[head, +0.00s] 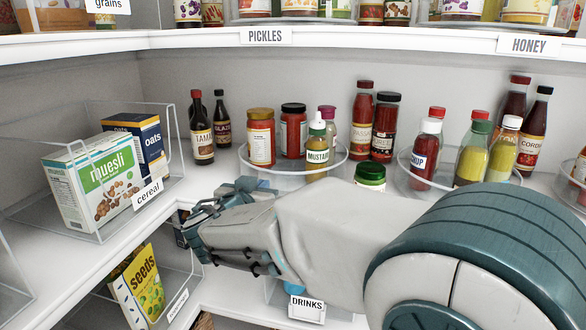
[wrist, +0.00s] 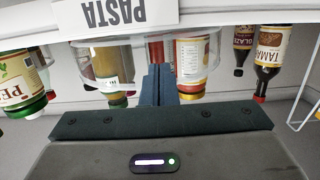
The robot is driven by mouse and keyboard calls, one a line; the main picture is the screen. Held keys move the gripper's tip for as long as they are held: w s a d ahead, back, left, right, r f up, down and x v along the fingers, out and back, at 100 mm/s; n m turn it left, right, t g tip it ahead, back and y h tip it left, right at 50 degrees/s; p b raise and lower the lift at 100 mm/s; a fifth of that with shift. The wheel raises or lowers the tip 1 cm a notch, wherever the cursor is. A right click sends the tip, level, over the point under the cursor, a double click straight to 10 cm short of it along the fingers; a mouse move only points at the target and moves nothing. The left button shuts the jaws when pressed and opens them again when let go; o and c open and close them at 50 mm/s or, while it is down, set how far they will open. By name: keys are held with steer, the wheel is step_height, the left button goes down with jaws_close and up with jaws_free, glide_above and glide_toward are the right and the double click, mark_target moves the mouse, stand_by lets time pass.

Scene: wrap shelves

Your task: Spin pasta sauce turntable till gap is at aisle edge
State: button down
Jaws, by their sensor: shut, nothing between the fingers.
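The clear pasta sauce turntable (head: 285,172) stands on the middle shelf. It carries a yellow-lidded jar (head: 261,140), a dark-lidded jar (head: 293,135), a mustard bottle (head: 317,150) and a purple-capped bottle (head: 327,122). My gripper (head: 243,185) is at the turntable's front left edge, partly hidden by my arm. In the wrist view, which is upside down, my shut, empty fingers (wrist: 157,72) point in beside a jar (wrist: 191,62). Whether they touch the rim or a jar I cannot tell. The PASTA label (wrist: 125,12) is close by.
A green-lidded jar (head: 370,176) stands right of the turntable, near my arm. Another turntable (head: 415,180) with bottles is further right. Two dark bottles (head: 201,130) stand at the back left. A clear cereal bin (head: 100,230) is on the left. The PICKLES shelf (head: 190,42) hangs above.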

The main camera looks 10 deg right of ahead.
steer(key=shift+w+d+b, duration=0.3)
steer(key=shift+w, duration=0.2)
steer(key=shift+s+d+f+b, duration=0.1)
steer(key=shift+s+d+b, duration=0.1)
steer(key=shift+d+b, duration=0.25)
steer(key=shift+s+d+b, duration=0.45)
steer(key=shift+d+b, duration=0.15)
steer(key=shift+b, duration=0.25)
